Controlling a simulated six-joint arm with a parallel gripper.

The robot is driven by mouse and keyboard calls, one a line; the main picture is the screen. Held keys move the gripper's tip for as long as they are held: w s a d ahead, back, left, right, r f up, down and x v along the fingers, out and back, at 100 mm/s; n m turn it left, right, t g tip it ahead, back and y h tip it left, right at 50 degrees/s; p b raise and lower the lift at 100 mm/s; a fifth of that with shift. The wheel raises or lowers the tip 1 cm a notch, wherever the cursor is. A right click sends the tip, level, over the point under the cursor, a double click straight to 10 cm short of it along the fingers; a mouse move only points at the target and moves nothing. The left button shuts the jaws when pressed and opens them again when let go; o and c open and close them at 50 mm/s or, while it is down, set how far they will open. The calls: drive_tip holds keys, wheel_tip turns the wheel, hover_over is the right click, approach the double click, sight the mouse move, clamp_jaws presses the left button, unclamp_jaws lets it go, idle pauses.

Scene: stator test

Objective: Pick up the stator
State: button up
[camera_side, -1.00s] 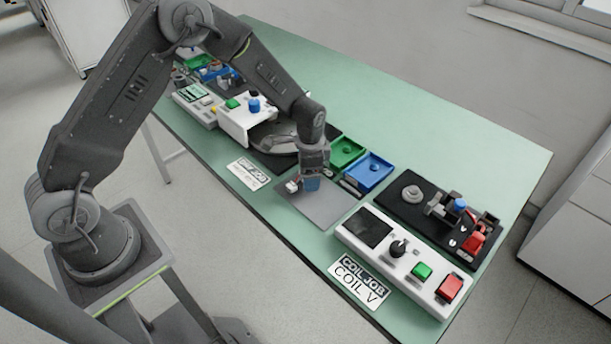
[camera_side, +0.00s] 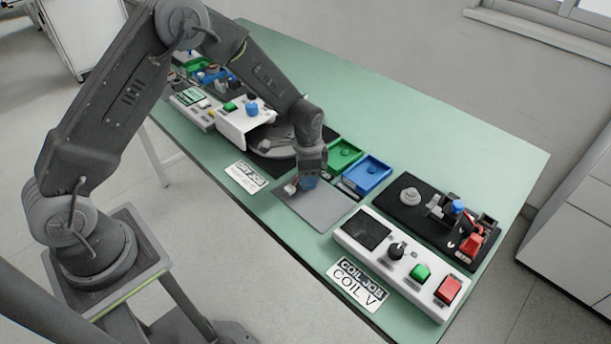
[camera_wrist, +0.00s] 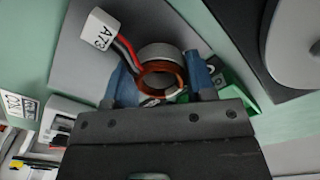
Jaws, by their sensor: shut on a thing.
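The stator is a grey ring with copper windings (camera_wrist: 161,72), seen in the middle of the wrist view. Red and black wires run from it to a white connector tagged A73 (camera_wrist: 101,30). The connector also shows as a small white spot in the side view (camera_side: 291,187). My gripper (camera_wrist: 165,82) has a blue finger on each side of the ring and is shut on the stator. In the side view my gripper (camera_side: 309,182) is low over the grey plate (camera_side: 325,211). The stator itself is mostly hidden there.
A green tray (camera_side: 343,150) and a blue tray (camera_side: 369,168) stand behind the plate. A white control box (camera_side: 398,250) and a black fixture board (camera_side: 405,208) are to the right. A dark round turntable (camera_side: 270,140) is to the left. The green table's back is clear.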

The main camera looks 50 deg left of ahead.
drive_tip(key=shift+r, duration=0.6)
wheel_tip(320, 180, up, 3)
drive_tip(key=shift+f, duration=0.1)
drive_tip(key=s+a+r, duration=0.4)
drive_tip(key=a+r, duration=0.3)
drive_tip(key=a, duration=0.4)
drive_tip(key=w, duration=0.7)
drive_tip(key=w+f, duration=0.1)
drive_tip(key=w, duration=0.3)
drive_tip(key=shift+w+a, duration=0.25)
drive_tip(key=shift+f, duration=2.4)
drive_tip(key=shift+f, duration=0.3)
drive_tip(key=shift+f, duration=0.35)
drive_tip(key=shift+f, duration=0.75)
